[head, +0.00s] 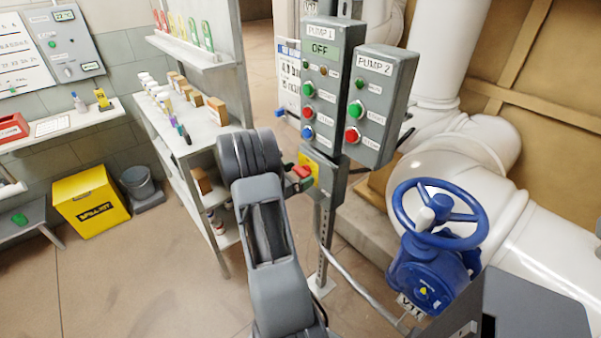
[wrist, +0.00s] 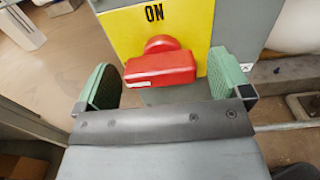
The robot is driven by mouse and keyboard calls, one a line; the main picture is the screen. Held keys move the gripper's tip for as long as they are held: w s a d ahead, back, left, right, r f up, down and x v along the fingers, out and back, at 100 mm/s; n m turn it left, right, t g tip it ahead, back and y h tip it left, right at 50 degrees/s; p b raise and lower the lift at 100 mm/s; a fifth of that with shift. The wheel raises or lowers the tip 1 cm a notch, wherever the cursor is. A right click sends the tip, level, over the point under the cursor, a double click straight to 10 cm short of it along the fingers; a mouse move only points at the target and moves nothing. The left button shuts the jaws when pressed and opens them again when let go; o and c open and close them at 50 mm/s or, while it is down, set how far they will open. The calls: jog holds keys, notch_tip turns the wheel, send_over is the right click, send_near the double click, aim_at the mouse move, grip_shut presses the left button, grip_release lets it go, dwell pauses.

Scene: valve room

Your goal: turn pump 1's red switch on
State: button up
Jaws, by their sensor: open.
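The red switch (wrist: 160,68) is a red handle on a yellow plate (wrist: 118,28) marked ON at its top. In the wrist view the handle lies roughly level across the picture. My gripper (wrist: 166,82) is open, with one green finger pad on each side of the handle. Neither pad visibly touches it. In the head view the red switch (head: 302,171) sits on a small grey box under the pump 1 panel (head: 321,75), whose display reads OFF. My arm hides part of the box and plate there.
The pump 2 panel (head: 372,104) hangs to the right of pump 1. A blue valve wheel (head: 440,214) on white pipes stands at the right. A shelf cart (head: 192,151) with bottles stands left of my arm. A yellow bin (head: 91,203) is on the floor at left.

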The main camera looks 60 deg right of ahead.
jog(key=shift+s+d, duration=0.2)
jog(key=shift+d, duration=0.3)
jog(key=c, duration=0.9)
